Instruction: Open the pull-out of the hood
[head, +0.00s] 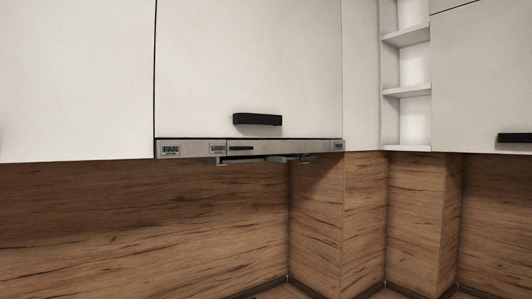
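The hood's pull-out front (285,146) is a thin metallic strip under the white cabinet door in the middle of the head view. It looks flush with the door above. It carries a panel marked FAN (171,150) at its left end, a second small label panel (217,148) and another at the right end. A short dark slot or grip shows left of its middle. Grey parts (265,159) hang just below the strip; I cannot tell exactly what they are. Neither of my grippers is in view.
The cabinet door (250,70) above has a black handle (257,119) that sticks out close over the strip. White cabinets stand on both sides, with open corner shelves (406,91) at right. The wood splashback (140,230) below is clear.

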